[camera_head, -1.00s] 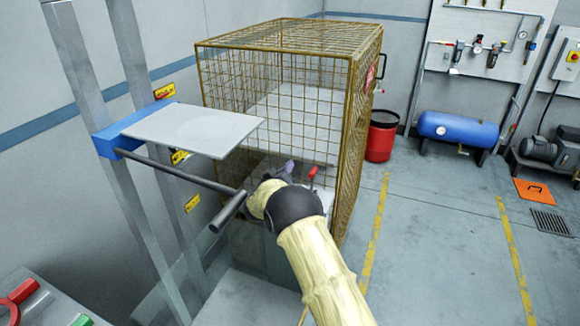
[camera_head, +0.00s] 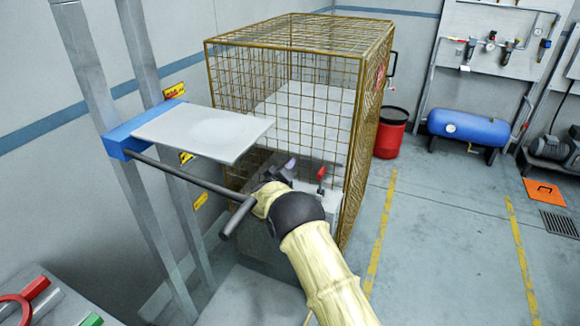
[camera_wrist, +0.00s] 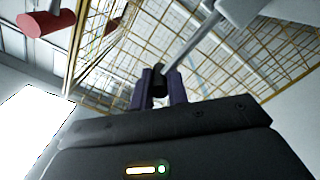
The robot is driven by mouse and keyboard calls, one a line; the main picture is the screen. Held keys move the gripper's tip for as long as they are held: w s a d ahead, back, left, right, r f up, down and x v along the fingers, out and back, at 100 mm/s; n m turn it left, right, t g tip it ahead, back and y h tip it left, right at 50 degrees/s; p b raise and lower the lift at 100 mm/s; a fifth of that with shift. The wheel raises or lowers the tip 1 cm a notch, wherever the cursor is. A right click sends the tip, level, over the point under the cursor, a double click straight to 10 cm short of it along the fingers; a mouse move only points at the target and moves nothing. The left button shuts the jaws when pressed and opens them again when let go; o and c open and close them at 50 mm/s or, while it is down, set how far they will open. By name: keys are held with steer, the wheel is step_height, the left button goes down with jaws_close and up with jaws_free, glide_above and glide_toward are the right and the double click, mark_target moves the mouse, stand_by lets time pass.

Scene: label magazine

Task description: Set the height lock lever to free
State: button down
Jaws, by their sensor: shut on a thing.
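My gripper (camera_head: 285,168) is low in front of the wire cage. In the wrist view its dark purple fingers (camera_wrist: 160,88) are closed around the black end (camera_wrist: 158,78) of a slim grey lever (camera_wrist: 190,43). The lever runs up and right from the fingers to a light grey block (camera_wrist: 248,10). I take this as the height lock lever, but no marking shows on it. In the head view my wrist and gripper hide most of it. A separate red-tipped handle (camera_head: 321,173) stands just right of my gripper.
The wire cage (camera_head: 285,45) stands behind my gripper. A grey plate (camera_head: 175,125) on a blue bracket (camera_head: 118,142) and a dark T-shaped bar (camera_head: 185,177) reach out at left, close to my wrist. A red bin (camera_head: 390,137) stands right; the floor there is open.

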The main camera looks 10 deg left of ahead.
steer(key=c, duration=1.8)
jaws_free()
steer(key=shift+a, duration=0.1)
steer(key=o, duration=0.4)
steer(key=shift+a, duration=0.15)
steer(key=shift+o, duration=0.2)
steer(key=shift+d, duration=0.25)
steer(key=shift+r, duration=0.2)
step_height(320, 180, up, 10)
steer(key=shift+s+a+f+b, duration=0.1)
steer(key=shift+a+f+b, duration=0.05)
steer(key=shift+b, duration=0.15)
